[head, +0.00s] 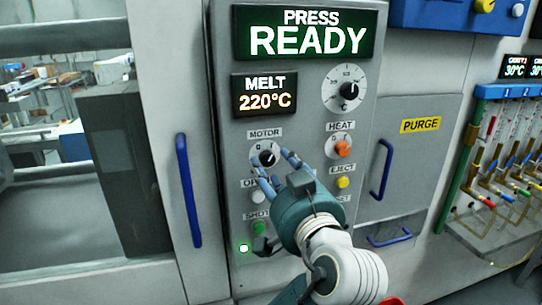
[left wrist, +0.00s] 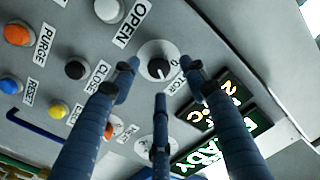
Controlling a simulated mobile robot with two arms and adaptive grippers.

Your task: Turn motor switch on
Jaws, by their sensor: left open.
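The motor switch (head: 267,157) is a black rotary knob on a round white dial, under the MOTOR label on the grey press panel (head: 222,150). In the left wrist view the motor switch (left wrist: 158,68) shows in front of the fingers, its marks partly readable. My left gripper (head: 275,168) is open, its blue fingers spread at the lower right of the knob in the head view. In the left wrist view the fingertips of my left gripper (left wrist: 160,78) frame the knob on several sides. I cannot tell whether they touch it. My right gripper is not in view.
The heat knob (head: 343,147) is close on the right, with a yellow eject button (head: 343,182) below. A white button (head: 258,197) and a green button (head: 259,228) sit below the motor switch. Blue handles (head: 188,190) stick out on both sides. The display (head: 305,33) reads PRESS READY.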

